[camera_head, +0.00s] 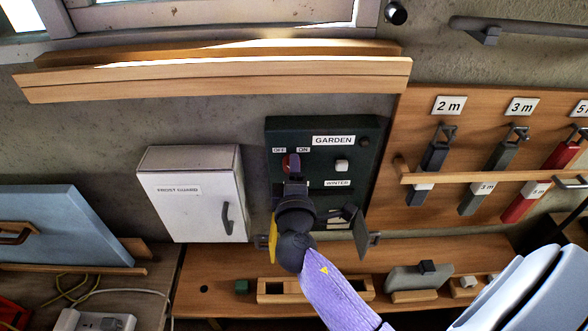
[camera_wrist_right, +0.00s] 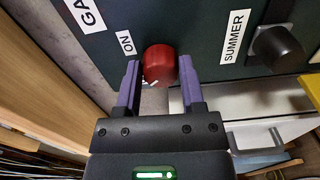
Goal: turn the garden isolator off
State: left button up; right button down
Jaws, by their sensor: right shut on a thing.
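The garden isolator is a red round knob (camera_head: 286,163) on a dark green panel (camera_head: 351,123) marked GARDEN, with OFF and ON labels above it. My right gripper (camera_head: 294,168) reaches up to the panel and partly covers the knob. In the right wrist view the red knob (camera_wrist_right: 160,65) sits between the two purple fingers of my right gripper (camera_wrist_right: 160,82), which is shut on it. A white mark shows at the knob's lower edge there, and the ON label (camera_wrist_right: 126,42) is beside it. The OFF label (camera_head: 279,150) shows only in the head view. My left gripper is not in view.
A white FROST GUARD box (camera_head: 188,209) is left of the panel. A black knob (camera_wrist_right: 279,47) by a SUMMER label is on the same panel. A wooden shelf (camera_head: 215,82) runs above. Tools hang on a wooden board (camera_head: 413,127) at right. A wooden bench (camera_head: 215,292) is below.

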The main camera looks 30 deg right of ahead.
jog(key=shift+n, duration=0.4)
jog(key=shift+c, duration=1)
grip_release()
jog(key=b+v, duration=0.2)
jog(key=v, duration=0.8)
